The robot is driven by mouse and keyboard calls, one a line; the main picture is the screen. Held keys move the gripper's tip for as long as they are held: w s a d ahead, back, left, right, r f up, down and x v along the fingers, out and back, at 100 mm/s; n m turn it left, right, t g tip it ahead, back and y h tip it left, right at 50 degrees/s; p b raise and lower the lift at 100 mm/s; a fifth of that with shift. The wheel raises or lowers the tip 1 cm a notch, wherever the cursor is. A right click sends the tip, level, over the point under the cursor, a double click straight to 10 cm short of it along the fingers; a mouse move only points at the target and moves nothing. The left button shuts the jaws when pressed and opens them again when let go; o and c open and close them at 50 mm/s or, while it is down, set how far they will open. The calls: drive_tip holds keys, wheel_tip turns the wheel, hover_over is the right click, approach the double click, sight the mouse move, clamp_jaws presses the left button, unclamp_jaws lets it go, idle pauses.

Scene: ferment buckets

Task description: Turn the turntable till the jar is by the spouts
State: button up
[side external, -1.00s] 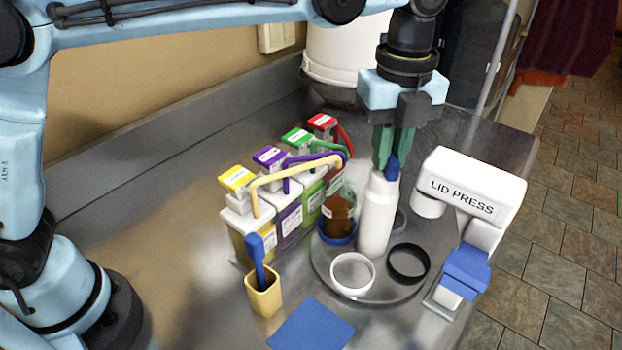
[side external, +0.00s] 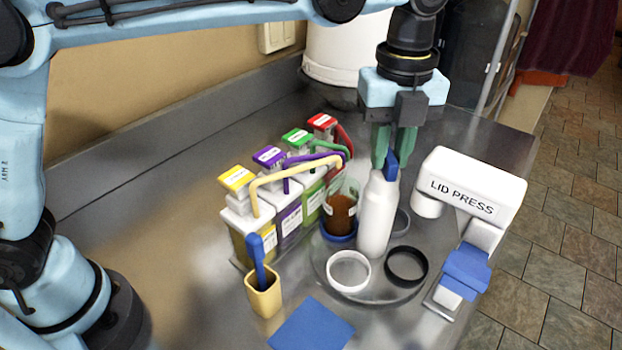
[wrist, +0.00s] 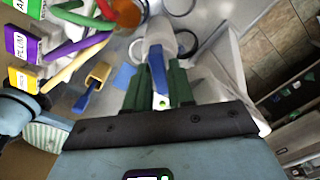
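The clear turntable (side external: 375,292) carries a white centre post (side external: 377,215) with a blue fin (side external: 392,166) on top. My gripper (side external: 394,158) is above the post, its green fingers shut on either side of the fin; the wrist view shows the fin (wrist: 157,68) between them. The jar (side external: 340,212), clear with brown contents, stands in a blue holder (side external: 338,237) at the turntable's back left. It is close to the spouts of the pump buckets, beside the red one (side external: 343,135) and the tip of the yellow one (side external: 300,172). The post partly hides the turntable's far side.
White (side external: 349,271) and black (side external: 406,266) rings lie on the turntable's front side. The lid press (side external: 470,190) stands close on the right. A yellow cup (side external: 263,293) with a blue-handled tool and a blue mat (side external: 312,325) are in front.

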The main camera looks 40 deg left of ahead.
drive_tip(key=o, duration=0.3)
wheel_tip(320, 180, up, 12)
idle(0.9)
idle(0.4)
